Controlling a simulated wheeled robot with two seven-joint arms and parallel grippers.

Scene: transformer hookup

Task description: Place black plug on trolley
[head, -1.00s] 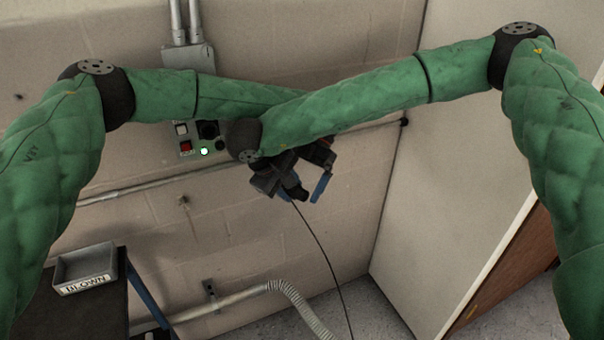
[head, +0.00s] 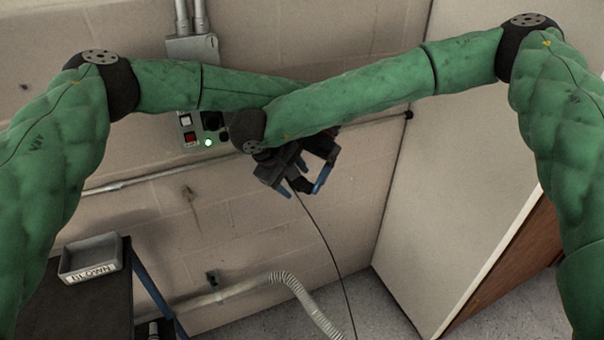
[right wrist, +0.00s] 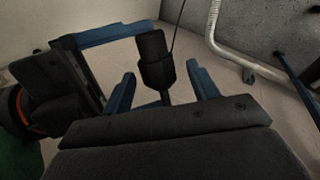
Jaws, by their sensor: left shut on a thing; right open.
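The black plug (right wrist: 155,62) stands between the two blue fingers of my right gripper (right wrist: 161,74) in the right wrist view. Those fingers are open, with gaps visible beside the plug. My left gripper (right wrist: 112,36) reaches in from the left and is shut on the plug near its cable end. In the head view the plug (head: 302,185) is small and dark between my left gripper (head: 316,187) and my right gripper (head: 286,189), and a thin cable hangs from it. The trolley (head: 95,315), dark-topped with a blue frame, is at lower left.
A grey tray labelled BLOWN (head: 91,258) sits on the trolley. A wall panel (head: 200,130) with a lit button is partly behind my arms. A ribbed hose (head: 300,290) runs along the wall. A pale cabinet (head: 455,190) stands at right. My forearms cross closely.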

